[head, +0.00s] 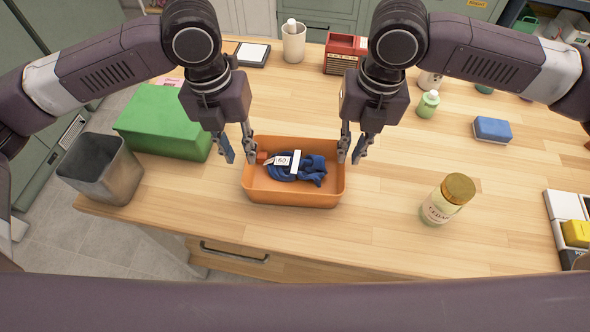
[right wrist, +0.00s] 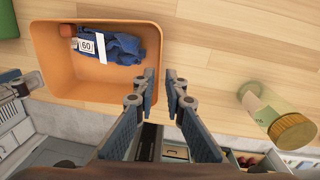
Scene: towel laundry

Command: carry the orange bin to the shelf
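The orange bin (head: 295,198) sits upright on the wooden table, near its front edge. Inside it lie a dark blue cloth (head: 310,170) with a white band and a tag marked 60, and a small orange-brown block (head: 262,157). My left gripper (head: 239,158) is open at the bin's left wall, one finger outside and one near the rim. My right gripper (head: 351,158) is open at the right wall. In the right wrist view its fingertips (right wrist: 161,78) stand apart on either side of the bin's right rim (right wrist: 157,60). Whether either gripper touches the bin is unclear.
A green box (head: 165,120) and a grey waste bin (head: 103,168) stand at the left. A jar with a gold lid (head: 447,200) stands to the right of the bin. A blue sponge (head: 492,129) and a green bottle (head: 428,104) are farther right. The table's front edge is close.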

